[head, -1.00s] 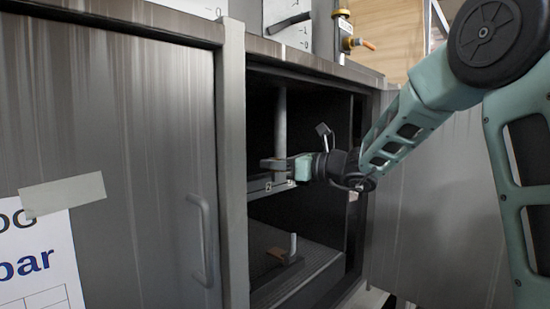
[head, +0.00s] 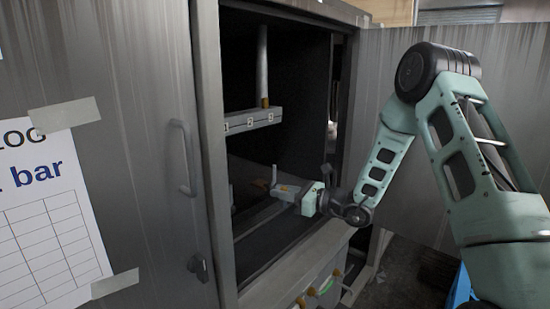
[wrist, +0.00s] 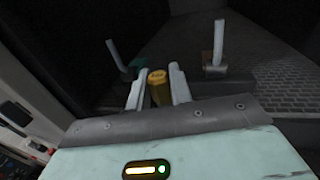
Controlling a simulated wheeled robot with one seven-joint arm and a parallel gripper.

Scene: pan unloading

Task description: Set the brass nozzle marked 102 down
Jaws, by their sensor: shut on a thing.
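The brass nozzle (wrist: 157,90) stands between my two pale fingers in the wrist view. My gripper (wrist: 156,85) is shut on it. Its marking cannot be read, and its lower part is hidden by the gripper. In the head view my gripper (head: 287,193) reaches into the lower space of the open cabinet, beside a short pale peg (head: 273,176). I cannot tell whether the nozzle touches the surface below.
A numbered shelf edge (head: 253,121) lies above my gripper. The cabinet's right door (head: 385,75) stands open. A textured floor patch (wrist: 285,90) is clear.

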